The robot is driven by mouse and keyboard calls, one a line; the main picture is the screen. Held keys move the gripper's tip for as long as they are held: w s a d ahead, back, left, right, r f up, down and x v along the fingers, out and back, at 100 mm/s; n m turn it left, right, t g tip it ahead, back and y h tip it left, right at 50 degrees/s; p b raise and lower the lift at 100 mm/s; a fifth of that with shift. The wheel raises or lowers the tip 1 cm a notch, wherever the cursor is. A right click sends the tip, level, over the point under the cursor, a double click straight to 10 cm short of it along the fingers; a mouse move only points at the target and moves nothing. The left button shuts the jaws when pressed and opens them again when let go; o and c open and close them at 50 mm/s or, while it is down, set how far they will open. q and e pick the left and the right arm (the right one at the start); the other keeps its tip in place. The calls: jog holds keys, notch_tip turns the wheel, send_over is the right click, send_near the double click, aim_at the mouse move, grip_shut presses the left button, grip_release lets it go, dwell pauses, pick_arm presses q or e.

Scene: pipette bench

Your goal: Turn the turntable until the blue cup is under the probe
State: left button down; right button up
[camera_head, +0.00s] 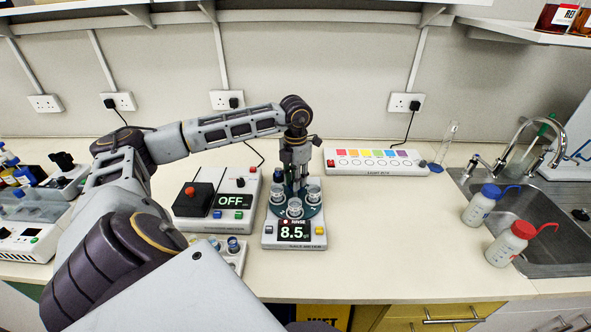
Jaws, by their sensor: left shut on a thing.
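The dark green turntable (311,211) sits on a white instrument whose display reads 8.5. Cups stand around it: one at the front (295,207), one at the right (314,191) and one at the left (277,193). They look pale grey with dark contents at this size, and I cannot tell which is blue. My left gripper (298,182) points straight down over the turntable's middle, between the cups. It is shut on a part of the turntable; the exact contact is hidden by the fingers. I cannot make out the probe behind the gripper. My right gripper is out of view.
A white device reading OFF (230,201) stands close on the left. A small vial rack (238,262) is in front of it. A light box (375,163) with coloured squares lies behind right. Blue-capped (481,205) and red-capped (509,245) bottles stand by the sink. The counter right of the turntable is clear.

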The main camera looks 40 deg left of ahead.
pick_arm(q)
jog(key=c, duration=1.3)
grip_release()
jog(key=shift+o, duration=0.7)
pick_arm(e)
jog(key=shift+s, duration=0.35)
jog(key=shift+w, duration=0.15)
pick_arm(q)
jog(key=shift+r, duration=0.15)
jog(key=shift+r, duration=0.25)
notch_tip(320, 180, up, 11)
jog(key=shift+r, duration=0.2)
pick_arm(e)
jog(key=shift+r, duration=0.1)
